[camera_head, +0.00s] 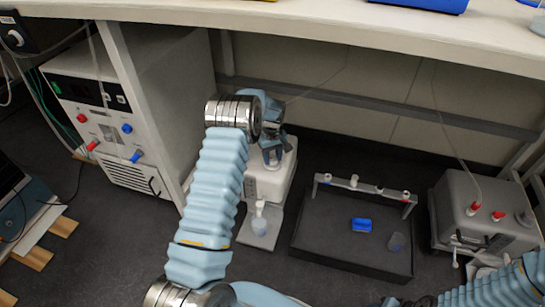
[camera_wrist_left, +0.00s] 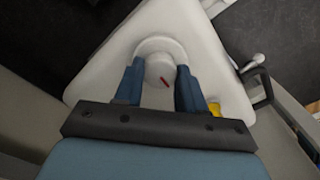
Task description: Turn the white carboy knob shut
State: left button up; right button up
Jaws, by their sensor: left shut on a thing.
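The white carboy (camera_head: 280,185) stands on the floor below the bench, and its pale top fills much of the left wrist view (camera_wrist_left: 110,60). Its round white knob (camera_wrist_left: 160,70) has a short red mark, which slants down to the right. My left gripper (camera_wrist_left: 160,82) has one blue finger on each side of the knob and is shut on it. In the head view my left gripper (camera_head: 272,152) reaches down onto the carboy's top and hides the knob. My right arm shows only at the lower right edge; its gripper is not seen.
A dark tray (camera_head: 330,245) with a rail holds a blue item (camera_head: 361,225) right of the carboy. A grey carboy (camera_head: 465,215) with red caps stands farther right. A white control cabinet (camera_head: 110,120) is at the left. The bench edge (camera_head: 330,30) overhangs above.

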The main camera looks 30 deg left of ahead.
pick_arm(q)
jog(key=m+b, duration=0.1)
jog(key=m, duration=0.3)
jog(key=m+b, duration=0.1)
jog(key=m, duration=0.3)
jog(key=shift+m, duration=0.4)
jog(key=m, duration=0.4)
jog(key=shift+b, duration=0.3)
jog(key=shift+m, duration=2.1)
jog(key=o, duration=1.1)
jog(key=shift+c, duration=0.2)
